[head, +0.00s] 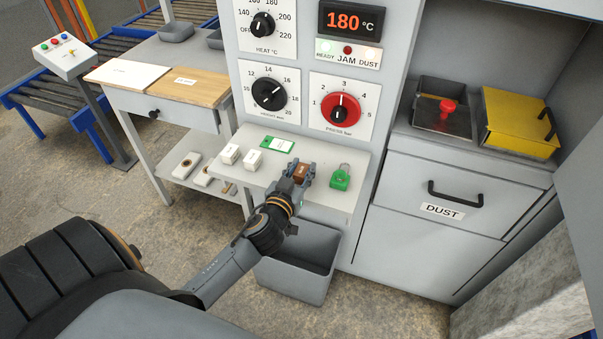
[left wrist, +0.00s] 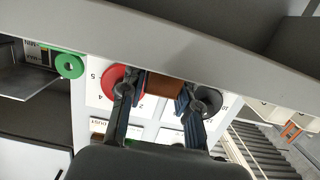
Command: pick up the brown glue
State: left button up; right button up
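The brown glue (head: 301,171) is a small brown block with a pale label, at the small grey shelf on the machine's front. My left gripper (head: 298,175) is at it, one finger on each side. In the left wrist view, the brown glue (left wrist: 163,88) fills the space between the fingertips (left wrist: 160,92), and both pads appear to touch it. It is at the shelf surface; I cannot tell whether it is lifted. My right gripper is not in view.
A grey bin (head: 297,281) stands below. The machine panel with dials (head: 343,103) rises behind. A drawer cabinet (head: 455,190) stands right.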

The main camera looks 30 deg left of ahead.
pick_arm(q)
grip_shut()
jog(key=shift+r, duration=0.55)
notch_tip(320, 180, up, 2)
jog(key=shift+r, duration=0.2)
jog(key=s+r+p, duration=0.3)
jog(key=s+r, duration=0.6)
jog(key=s, duration=0.5)
jog(key=shift+a+r, duration=0.25)
jog(key=shift+r, duration=0.05)
